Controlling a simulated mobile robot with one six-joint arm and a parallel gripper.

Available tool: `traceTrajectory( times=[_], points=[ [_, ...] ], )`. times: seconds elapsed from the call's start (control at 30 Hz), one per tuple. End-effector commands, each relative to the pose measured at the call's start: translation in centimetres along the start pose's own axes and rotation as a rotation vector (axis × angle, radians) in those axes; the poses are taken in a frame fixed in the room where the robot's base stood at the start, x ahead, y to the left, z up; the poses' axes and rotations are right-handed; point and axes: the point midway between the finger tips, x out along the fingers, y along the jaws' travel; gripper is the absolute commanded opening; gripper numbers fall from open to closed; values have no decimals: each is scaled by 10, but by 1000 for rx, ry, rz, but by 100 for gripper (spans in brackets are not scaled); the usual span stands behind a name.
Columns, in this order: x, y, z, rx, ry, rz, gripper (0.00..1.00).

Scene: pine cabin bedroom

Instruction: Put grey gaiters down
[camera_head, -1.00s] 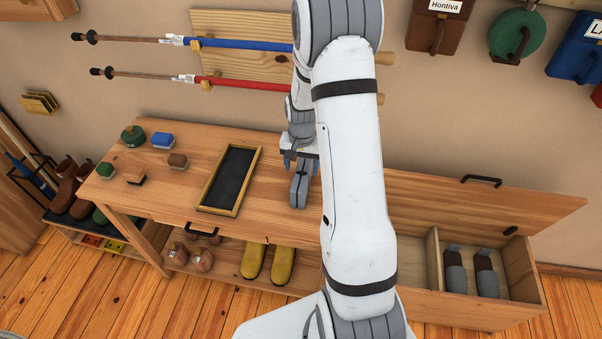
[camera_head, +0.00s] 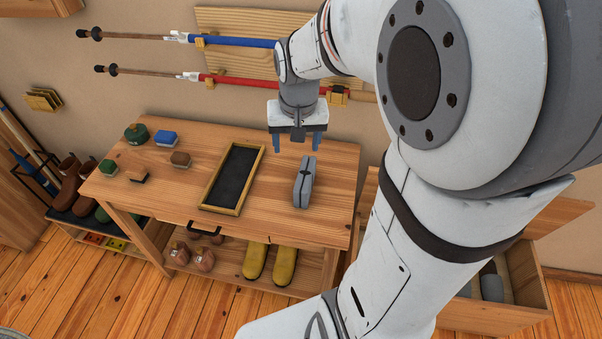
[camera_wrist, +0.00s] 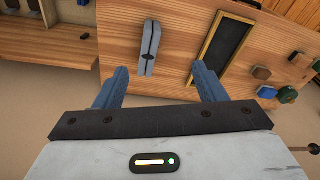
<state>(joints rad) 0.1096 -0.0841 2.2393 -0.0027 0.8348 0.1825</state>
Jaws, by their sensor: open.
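The grey gaiters (camera_head: 304,184) lie on the wooden table (camera_head: 275,212), to the right of a black tray with a wooden rim. They also show in the wrist view (camera_wrist: 149,52), beyond my fingers and apart from them. My gripper (camera_head: 298,148) is above the back part of the table, behind the gaiters, with its two blue fingers spread and nothing between them. In the wrist view the open fingers (camera_wrist: 158,86) frame bare table.
The black tray (camera_head: 234,178) lies left of the gaiters. Several small blocks, such as a blue one (camera_head: 165,138), stand at the table's left. Yellow footwear (camera_head: 270,263) sits on the lower shelf. An open chest (camera_head: 530,282) at right is partly hidden by my arm. Poles (camera_head: 235,42) hang on the wall.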

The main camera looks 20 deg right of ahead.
Motion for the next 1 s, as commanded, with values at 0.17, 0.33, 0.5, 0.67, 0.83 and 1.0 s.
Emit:
traceTrajectory(
  times=[0.17,0.33,0.5,0.67,0.83,1.0],
  points=[
    [-38,-5,59,-138,74,-20,64],
    [-54,-5,101,-239,124,-32,64],
    [-58,-4,122,-288,148,-37,64],
    [-58,-4,125,-297,150,-38,64],
    [-58,-4,125,-296,149,-38,64],
    [-57,-4,125,-295,149,-37,64]
  ],
)
